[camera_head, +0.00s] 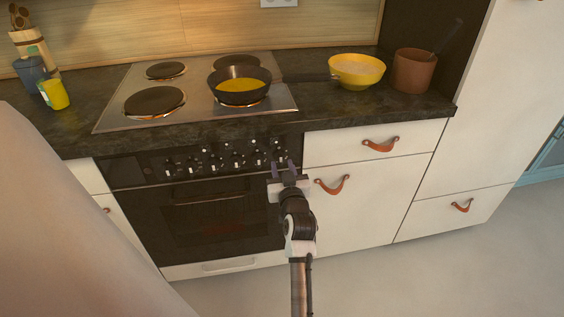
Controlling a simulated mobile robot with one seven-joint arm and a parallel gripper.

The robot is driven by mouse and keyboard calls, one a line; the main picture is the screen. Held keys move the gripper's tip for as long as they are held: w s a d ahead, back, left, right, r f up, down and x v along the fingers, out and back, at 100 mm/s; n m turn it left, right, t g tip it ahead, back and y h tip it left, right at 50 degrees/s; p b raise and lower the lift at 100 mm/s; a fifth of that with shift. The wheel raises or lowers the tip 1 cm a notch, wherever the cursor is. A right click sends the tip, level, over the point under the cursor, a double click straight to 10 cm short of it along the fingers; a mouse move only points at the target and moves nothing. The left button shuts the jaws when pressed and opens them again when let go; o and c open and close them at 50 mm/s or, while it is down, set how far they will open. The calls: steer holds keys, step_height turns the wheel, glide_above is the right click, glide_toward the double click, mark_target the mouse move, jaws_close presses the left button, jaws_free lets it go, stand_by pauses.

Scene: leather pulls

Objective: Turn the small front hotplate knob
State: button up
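A row of several oven and hotplate knobs (235,161) runs along the dark control panel below the counter edge. Markings on the panel are too small to read, so I cannot tell which knob belongs to which hotplate. My gripper (283,168) is in front of the right end of the panel, near the rightmost knob (281,156). Its two fingers are apart, with a gap between them. I cannot tell whether they touch that knob. The front right hotplate is mostly hidden under a black pan (240,86) with yellow contents; an orange glow shows around its base.
The steel hob (197,112) also has a large front left hotplate (154,101) and two rear ones. A yellow bowl (357,71) and a brown pot (413,71) stand on the right counter. Drawers with leather pulls (380,145) lie right of the oven (207,215).

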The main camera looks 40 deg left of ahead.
steer(key=shift+x, duration=0.95)
jaws_close()
steer(key=shift+m, duration=0.3)
steer(key=m+p, duration=0.3)
steer(key=m, duration=0.2)
steer(key=shift+w+d+r, duration=0.1)
steer(key=m+p, duration=0.3)
steer(key=m, duration=0.3)
steer(key=shift+f+m, duration=0.2)
steer(key=shift+m, duration=0.1)
